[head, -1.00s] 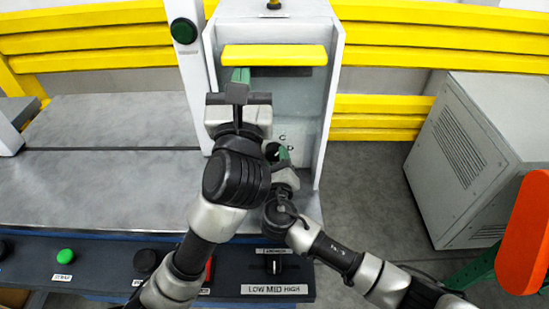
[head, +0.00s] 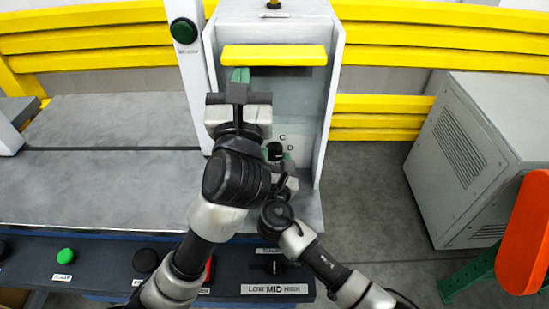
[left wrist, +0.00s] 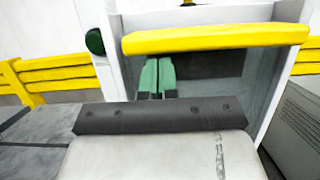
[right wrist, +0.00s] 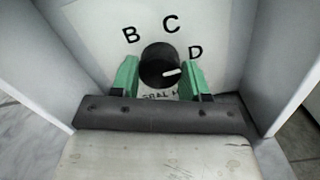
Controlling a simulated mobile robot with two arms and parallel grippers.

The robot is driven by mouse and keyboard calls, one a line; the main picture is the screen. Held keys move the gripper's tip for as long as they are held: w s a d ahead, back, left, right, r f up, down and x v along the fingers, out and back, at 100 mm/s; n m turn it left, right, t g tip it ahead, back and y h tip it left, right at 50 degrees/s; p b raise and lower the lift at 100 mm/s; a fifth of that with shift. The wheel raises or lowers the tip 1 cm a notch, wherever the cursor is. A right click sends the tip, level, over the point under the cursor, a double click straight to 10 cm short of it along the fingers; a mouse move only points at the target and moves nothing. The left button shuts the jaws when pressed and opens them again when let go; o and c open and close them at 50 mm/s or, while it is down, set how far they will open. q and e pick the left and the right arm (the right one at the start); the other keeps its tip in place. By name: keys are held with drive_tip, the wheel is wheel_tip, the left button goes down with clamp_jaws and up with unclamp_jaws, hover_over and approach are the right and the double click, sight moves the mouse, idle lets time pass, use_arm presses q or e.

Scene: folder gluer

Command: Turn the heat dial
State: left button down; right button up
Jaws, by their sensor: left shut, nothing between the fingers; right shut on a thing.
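A round black dial (right wrist: 159,66) with a white pointer sits on a pale panel in the right wrist view. Letters B, C and D surround it, and its pointer aims right, just below D. The caption under it is partly hidden, so I cannot read it fully. My right gripper (right wrist: 160,78) has its green fingers on either side of this dial, shut on it. In the head view the dial (head: 274,151) shows beyond my right wrist. My left gripper (head: 240,75) is shut and empty, pointing at the machine's window below the yellow bar (head: 275,55).
A front panel carries a LOW MID HIGH selector (head: 273,267), a green button (head: 65,256) and black knobs. White side walls (head: 332,110) flank the dial's recess. A grey cabinet (head: 470,150) and an orange part (head: 524,232) stand right. The metal table (head: 95,190) is clear.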

drive_tip(key=shift+m, duration=0.6)
drive_tip(key=o, duration=0.9)
drive_tip(key=s, duration=1.2)
drive_tip(key=shift+f, duration=0.4)
